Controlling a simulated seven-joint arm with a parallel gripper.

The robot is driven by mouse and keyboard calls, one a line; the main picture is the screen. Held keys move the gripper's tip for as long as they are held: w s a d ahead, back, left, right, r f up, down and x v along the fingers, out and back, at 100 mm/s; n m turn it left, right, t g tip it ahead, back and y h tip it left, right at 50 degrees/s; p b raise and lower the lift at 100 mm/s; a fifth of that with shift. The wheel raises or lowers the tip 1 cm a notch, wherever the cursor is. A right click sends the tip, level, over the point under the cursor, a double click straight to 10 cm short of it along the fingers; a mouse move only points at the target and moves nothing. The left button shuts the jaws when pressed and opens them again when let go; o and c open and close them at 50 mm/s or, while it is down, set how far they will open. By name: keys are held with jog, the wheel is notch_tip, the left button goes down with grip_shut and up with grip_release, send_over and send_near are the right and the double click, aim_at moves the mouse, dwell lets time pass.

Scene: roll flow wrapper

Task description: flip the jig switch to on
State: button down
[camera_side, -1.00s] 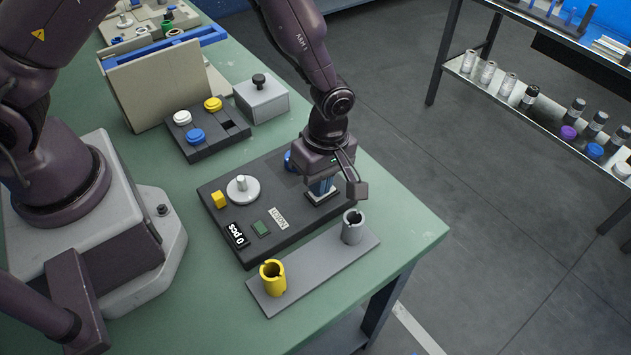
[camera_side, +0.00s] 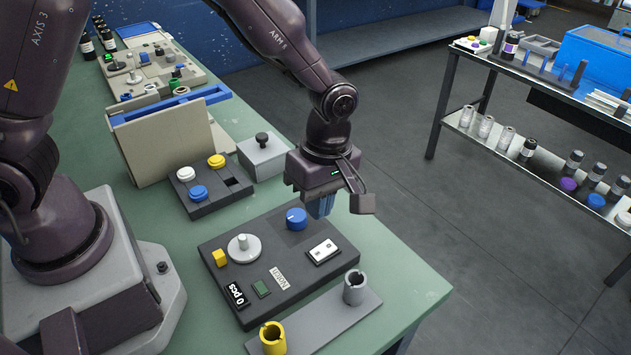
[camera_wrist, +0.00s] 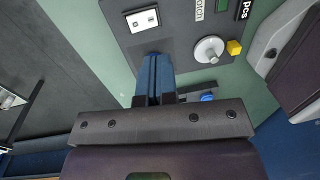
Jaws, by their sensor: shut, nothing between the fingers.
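The jig is a dark grey panel (camera_side: 222,275) on the green bench, and it also shows in the wrist view (camera_wrist: 176,42). Its white rocker switch (camera_side: 323,251) sits at the panel's right end, and in the wrist view the switch (camera_wrist: 143,20) is fully in sight near the top. I cannot tell which side of the rocker is pressed. My gripper (camera_side: 319,214) is raised above the panel, apart from the switch. Its blue fingers (camera_wrist: 154,95) are shut together with nothing between them.
The panel also carries a blue knob (camera_side: 296,218), a white dial (camera_side: 243,248), a yellow block (camera_side: 219,258) and a green display (camera_side: 261,289). A grey holder plate with a yellow cup (camera_side: 272,338) and a grey cup (camera_side: 355,288) stands in front. A button box (camera_side: 211,196) is behind.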

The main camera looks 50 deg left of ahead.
jog(key=shift+s+r, duration=0.15)
jog(key=shift+r, duration=1)
jog(key=shift+s+r, duration=0.15)
jog(key=shift+r, duration=1)
jog(key=s+a+r+m+t, duration=0.3)
jog(key=s+a+r+m, duration=0.3)
jog(key=r+m, duration=0.2)
jog(key=s+a+r+m+t, duration=0.4)
jog(key=s+a+r+m, duration=0.2)
jog(key=m, duration=0.4)
jog(key=shift+v, duration=1.5)
